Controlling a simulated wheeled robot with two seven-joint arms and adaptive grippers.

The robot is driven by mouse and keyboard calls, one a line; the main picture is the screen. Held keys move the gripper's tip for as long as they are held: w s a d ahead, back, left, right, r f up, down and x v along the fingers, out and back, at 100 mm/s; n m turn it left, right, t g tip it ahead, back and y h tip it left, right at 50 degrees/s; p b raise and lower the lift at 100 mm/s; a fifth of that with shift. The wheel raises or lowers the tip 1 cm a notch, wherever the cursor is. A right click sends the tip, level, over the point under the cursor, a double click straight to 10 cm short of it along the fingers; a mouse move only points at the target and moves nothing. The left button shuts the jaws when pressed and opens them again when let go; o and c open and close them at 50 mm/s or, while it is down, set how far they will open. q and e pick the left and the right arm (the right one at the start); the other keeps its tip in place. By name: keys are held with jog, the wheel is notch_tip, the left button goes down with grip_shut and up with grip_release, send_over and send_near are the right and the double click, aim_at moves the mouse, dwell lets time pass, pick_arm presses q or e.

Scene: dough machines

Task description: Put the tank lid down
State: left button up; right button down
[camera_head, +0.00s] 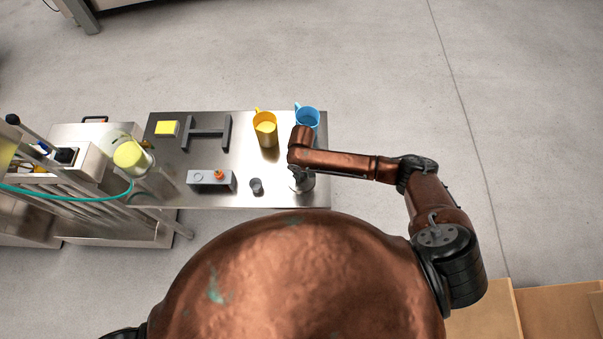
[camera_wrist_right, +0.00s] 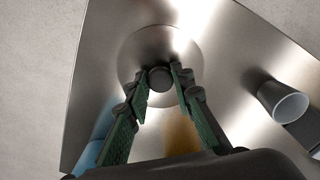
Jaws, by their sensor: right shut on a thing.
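The tank lid (camera_wrist_right: 134,58) is a round, shiny steel disc with a dark knob (camera_wrist_right: 160,78) at its centre. In the right wrist view the green-padded fingers of my right gripper (camera_wrist_right: 160,84) are on both sides of the knob, shut on it. The lid lies over the steel table (camera_wrist_right: 95,60); I cannot tell whether it touches the top. In the head view my right gripper (camera_head: 301,184) points down at the right front part of the table, and the lid is mostly hidden by it. My left gripper is not in view.
A blue jug (camera_head: 307,116) and a yellow jug (camera_head: 265,130) stand behind the gripper. A small grey cup (camera_head: 256,187) and a grey box with an orange knob (camera_head: 211,181) are to its left. Farther left are a dark H-shaped stand (camera_head: 206,133) and a yellow block (camera_head: 166,128).

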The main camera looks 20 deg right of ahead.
jog(key=c, duration=1.7)
grip_release()
notch_tip(320, 180, up, 12)
jog(key=shift+r+p, duration=0.1)
jog(key=shift+p, duration=0.55)
